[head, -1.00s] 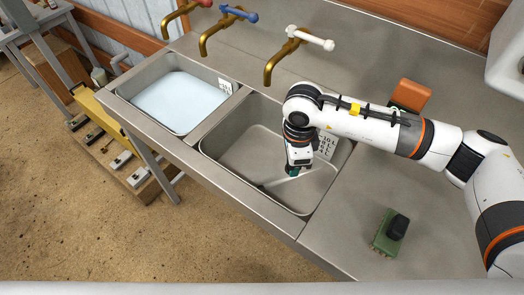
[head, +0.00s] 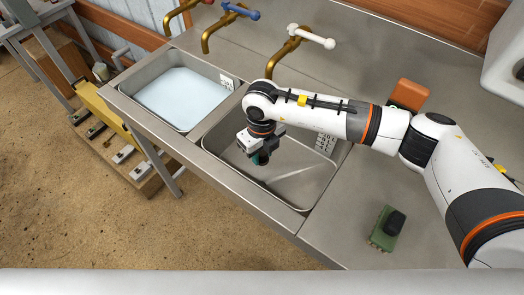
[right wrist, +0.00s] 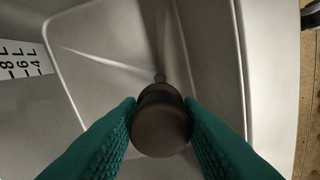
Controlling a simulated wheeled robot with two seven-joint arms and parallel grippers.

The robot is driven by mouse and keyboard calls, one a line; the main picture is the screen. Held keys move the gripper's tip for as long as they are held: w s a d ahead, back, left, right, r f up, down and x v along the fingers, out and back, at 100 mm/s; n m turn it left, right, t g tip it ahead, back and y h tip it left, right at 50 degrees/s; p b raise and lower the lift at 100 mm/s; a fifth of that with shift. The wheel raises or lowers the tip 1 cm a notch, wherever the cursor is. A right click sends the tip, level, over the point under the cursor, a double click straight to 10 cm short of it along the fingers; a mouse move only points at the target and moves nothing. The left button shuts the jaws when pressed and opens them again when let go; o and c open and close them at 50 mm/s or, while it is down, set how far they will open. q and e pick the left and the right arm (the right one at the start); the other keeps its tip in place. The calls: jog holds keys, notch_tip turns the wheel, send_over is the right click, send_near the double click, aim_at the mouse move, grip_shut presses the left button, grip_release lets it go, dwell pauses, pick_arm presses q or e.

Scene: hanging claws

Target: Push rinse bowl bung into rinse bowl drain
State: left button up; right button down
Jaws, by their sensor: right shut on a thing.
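The rinse bowl appears to be the empty steel basin (head: 300,185) at the middle of the counter. My right gripper (head: 260,158) is over this basin, towards its left side, pointing down. In the right wrist view, its teal ridged fingers (right wrist: 163,128) are shut on a dark brown rounded piece, which looks like the bung (right wrist: 161,122). A small dark spot or stub (right wrist: 160,77) shows just beyond it; I cannot tell whether it is part of the bung or the drain. The drain is not clearly visible in the head view. My left gripper is out of view.
A second basin (head: 181,97) with pale blue contents lies to the left. Several brass taps (head: 284,55) stand behind. A green block with a black top (head: 387,228) sits on the right counter. An orange block (head: 410,94) stands behind my right arm.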

jog(key=shift+f, duration=0.1)
notch_tip(320, 180, down, 12)
jog(key=b, duration=1)
jog(key=shift+b, duration=0.3)
jog(key=shift+r+b, duration=0.2)
jog(key=shift+b, duration=0.2)
dwell(0.6)
jog(key=shift+f, duration=0.2)
jog(key=shift+f+b, duration=1.1)
jog(key=shift+f, duration=0.05)
jog(key=c, duration=0.9)
grip_release()
